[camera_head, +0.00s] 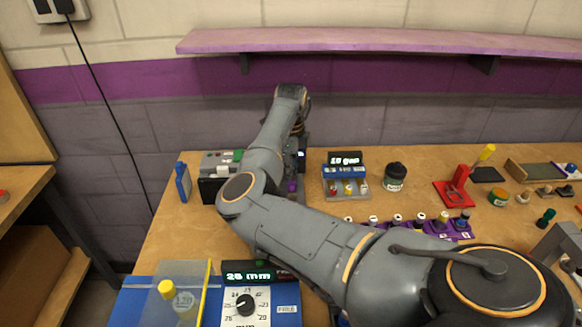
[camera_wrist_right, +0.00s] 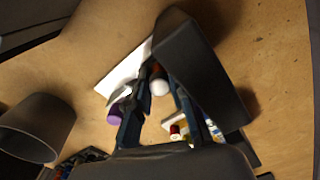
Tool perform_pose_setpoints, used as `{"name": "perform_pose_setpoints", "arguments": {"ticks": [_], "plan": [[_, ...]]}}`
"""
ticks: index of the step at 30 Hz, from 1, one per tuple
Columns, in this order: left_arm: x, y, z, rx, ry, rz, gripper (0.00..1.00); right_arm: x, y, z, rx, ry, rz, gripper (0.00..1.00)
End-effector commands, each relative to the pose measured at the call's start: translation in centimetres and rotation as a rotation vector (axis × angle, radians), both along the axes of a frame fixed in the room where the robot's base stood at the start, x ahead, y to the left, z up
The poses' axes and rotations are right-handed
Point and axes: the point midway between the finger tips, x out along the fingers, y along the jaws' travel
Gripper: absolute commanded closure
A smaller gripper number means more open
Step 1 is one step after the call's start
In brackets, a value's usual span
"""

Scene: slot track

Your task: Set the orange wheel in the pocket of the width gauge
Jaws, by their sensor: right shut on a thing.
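My right arm crosses the head view, and its gripper (camera_head: 298,165) is low over the back of the bench, mostly hidden by the arm. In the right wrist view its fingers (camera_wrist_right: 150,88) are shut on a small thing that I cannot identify. A pale rounded thing (camera_wrist_right: 159,87) shows at the fingertips. I cannot make out the orange wheel. A dial unit (camera_head: 246,303) reading "25 mm" stands at the front; a stand (camera_head: 346,172) reading "15 gap" is right of the gripper. I cannot tell which is the width gauge. My left gripper is out of view.
A grey box with buttons (camera_head: 221,158) and a blue block (camera_head: 183,182) stand left of the gripper. A dark jar (camera_head: 395,177), a red stand (camera_head: 455,190) and a purple rack (camera_head: 463,230) are to the right. A purple shelf (camera_head: 380,40) overhangs the bench.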

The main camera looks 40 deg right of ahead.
Motion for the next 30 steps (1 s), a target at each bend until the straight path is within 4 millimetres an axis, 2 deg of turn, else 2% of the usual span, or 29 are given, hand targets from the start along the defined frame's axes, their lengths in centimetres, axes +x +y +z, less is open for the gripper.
{"name": "perform_pose_setpoints", "arguments": {"ticks": [23, 24, 27, 28, 30], "plan": [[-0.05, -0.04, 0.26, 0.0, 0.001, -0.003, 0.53, -0.04, -0.02, -0.45, 0.0, 0.002, 0.0, 1.0], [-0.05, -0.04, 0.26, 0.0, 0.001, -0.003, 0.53, -0.04, -0.02, -0.48, 0.0, 0.002, 0.0, 0.78], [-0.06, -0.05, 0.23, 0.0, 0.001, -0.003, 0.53, -0.03, -0.04, -0.49, 0.0, 0.001, 0.0, 0.58], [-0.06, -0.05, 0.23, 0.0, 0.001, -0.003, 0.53, -0.02, -0.05, -0.48, -0.001, 0.0, 0.0, 0.53], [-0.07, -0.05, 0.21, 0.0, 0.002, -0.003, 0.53, 0.01, -0.1, -0.45, -0.003, 0.0, 0.0, 0.53]]}}
